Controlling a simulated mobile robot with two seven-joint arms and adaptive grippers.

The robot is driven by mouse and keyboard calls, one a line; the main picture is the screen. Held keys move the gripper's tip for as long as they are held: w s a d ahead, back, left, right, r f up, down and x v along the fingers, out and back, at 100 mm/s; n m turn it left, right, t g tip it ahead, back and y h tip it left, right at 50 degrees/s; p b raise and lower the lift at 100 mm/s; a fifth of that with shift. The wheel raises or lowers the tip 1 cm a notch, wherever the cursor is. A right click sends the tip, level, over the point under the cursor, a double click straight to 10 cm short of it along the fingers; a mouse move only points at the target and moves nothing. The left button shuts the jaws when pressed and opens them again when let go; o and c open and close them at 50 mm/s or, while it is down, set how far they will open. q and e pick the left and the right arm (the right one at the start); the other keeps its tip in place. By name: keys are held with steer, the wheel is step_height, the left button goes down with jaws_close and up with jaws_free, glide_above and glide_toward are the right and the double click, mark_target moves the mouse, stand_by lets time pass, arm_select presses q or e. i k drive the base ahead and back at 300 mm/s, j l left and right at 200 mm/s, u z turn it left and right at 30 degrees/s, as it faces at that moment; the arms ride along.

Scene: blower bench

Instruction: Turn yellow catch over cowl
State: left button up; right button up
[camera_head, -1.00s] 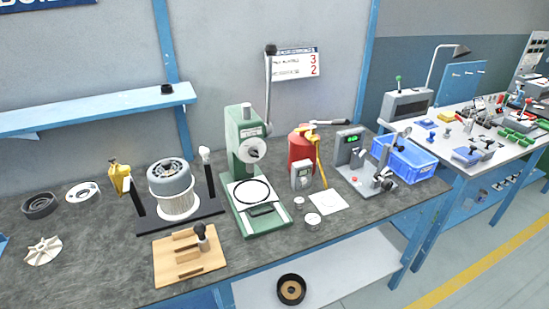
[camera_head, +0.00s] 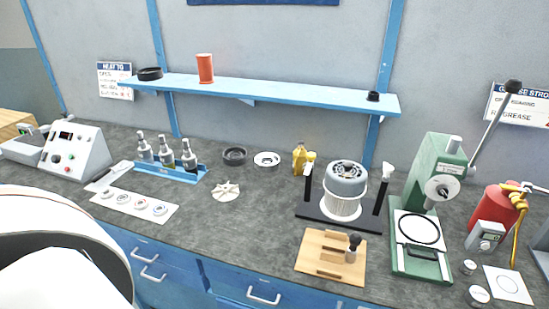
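The grey ribbed blower cowl (camera_head: 347,175) sits on a white pleated cylinder (camera_head: 342,207), in a black stand (camera_head: 316,213) with two upright posts on the bench. A yellow object (camera_head: 303,158) stands behind the stand's left post; I cannot tell whether it is a bottle or a catch. No yellow catch can be made out clearly on the cowl. Neither of my grippers shows in the head view.
A green press (camera_head: 437,190) stands right of the stand. A wooden block (camera_head: 322,262) lies in front. A white impeller (camera_head: 226,191) and dark ring (camera_head: 235,155) lie left. A blue shelf (camera_head: 290,96) runs above. Bare bench lies between impeller and stand.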

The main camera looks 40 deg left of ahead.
mark_target(311, 156)
steer(key=u, duration=0.85)
steer(key=j+z, duration=0.15)
